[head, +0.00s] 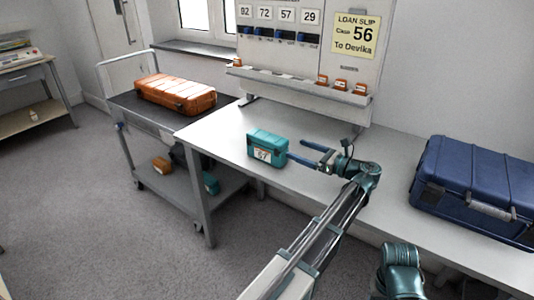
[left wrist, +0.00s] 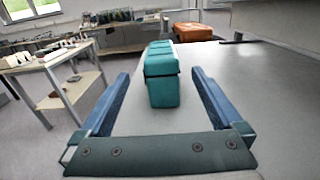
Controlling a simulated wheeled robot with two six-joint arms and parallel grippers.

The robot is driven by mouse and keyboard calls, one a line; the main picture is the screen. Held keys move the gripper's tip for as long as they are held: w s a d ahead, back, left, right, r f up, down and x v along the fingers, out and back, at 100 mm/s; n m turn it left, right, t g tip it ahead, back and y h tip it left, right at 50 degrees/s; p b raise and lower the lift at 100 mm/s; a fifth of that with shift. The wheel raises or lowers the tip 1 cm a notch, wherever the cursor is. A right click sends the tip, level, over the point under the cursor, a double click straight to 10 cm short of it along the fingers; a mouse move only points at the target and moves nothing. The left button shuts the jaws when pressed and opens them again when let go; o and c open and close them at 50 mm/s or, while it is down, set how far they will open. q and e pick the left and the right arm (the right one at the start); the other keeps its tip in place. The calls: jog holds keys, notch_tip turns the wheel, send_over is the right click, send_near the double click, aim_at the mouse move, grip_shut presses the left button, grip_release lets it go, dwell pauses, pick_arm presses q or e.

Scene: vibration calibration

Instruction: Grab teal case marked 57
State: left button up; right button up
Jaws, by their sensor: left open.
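The teal case marked 57 (head: 266,144) stands on the light grey bench, its white number label facing the front edge. It also shows in the left wrist view (left wrist: 162,85), straight ahead and between the lines of the two blue fingers. My left gripper (head: 297,150) is open and empty, to the right of the case, with its fingers pointing at it. The near fingertip shows right by the case's right end; I cannot tell whether they touch. In the left wrist view the left gripper (left wrist: 160,74) has its fingers wide apart. My right gripper is not seen.
The bench (head: 225,133) is clear around the teal case. A large blue case (head: 470,180) stands at its right. An orange case (head: 176,93) lies on a cart (head: 125,101) at the left. A board (head: 300,55) with number labels and a "Case 56" slip stands behind.

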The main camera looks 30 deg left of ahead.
aim_at(267, 138)
pick_arm(q)
jog(key=a, duration=0.8)
jog(key=shift+w+a, duration=0.3)
jog(key=a, duration=0.5)
jog(key=shift+w+a+f, duration=0.1)
jog(key=shift+w+f, duration=0.05)
jog(key=shift+w, duration=0.15)
grip_shut()
